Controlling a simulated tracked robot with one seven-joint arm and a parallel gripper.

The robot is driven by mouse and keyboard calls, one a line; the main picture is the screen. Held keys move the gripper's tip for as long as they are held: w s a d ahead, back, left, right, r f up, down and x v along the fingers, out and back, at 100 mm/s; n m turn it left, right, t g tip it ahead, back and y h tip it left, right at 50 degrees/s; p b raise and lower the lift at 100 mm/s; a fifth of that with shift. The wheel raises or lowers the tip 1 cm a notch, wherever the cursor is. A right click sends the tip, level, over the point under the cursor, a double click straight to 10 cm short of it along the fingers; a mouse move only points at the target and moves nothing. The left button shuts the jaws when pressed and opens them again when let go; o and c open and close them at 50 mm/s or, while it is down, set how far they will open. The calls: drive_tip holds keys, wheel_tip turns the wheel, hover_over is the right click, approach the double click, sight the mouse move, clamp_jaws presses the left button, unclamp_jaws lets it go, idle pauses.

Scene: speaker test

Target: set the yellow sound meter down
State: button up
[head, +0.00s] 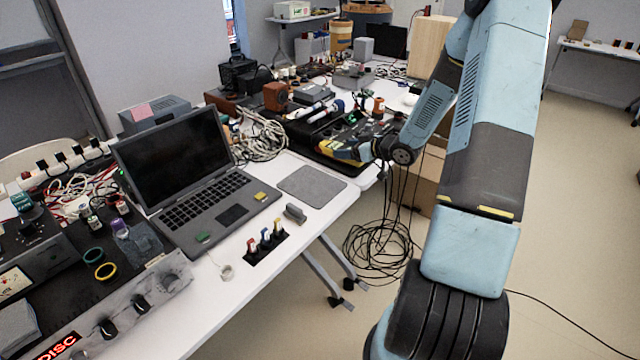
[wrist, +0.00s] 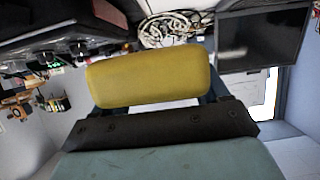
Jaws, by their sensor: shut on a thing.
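The yellow sound meter (wrist: 150,80) fills the middle of the wrist view as a thick yellow block lying crosswise. My gripper (wrist: 155,98) is shut on it, with dark finger parts showing at both of its ends. In the head view my gripper (head: 345,150) is at the front edge of a black equipment case, and only a little yellow shows there. I cannot tell whether the meter touches anything below it.
A grey mat (head: 312,186) lies bare on the white table, left of and nearer than my gripper. An open laptop (head: 205,175) stands left of the mat. The black equipment case (head: 325,125) and coiled pale cables (head: 262,140) are close by. Black cables (head: 380,250) hang to the floor.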

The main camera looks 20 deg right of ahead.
drive_tip(key=a+f, duration=0.2)
drive_tip(key=a, duration=0.2)
hover_over(323, 190)
wheel_tip(323, 190, down, 5)
drive_tip(key=shift+d+f, duration=0.1)
drive_tip(key=shift+s+a+f, duration=0.1)
drive_tip(key=shift+a+f, duration=0.1)
drive_tip(key=shift+f, duration=1.6)
drive_tip(key=o, duration=1.2)
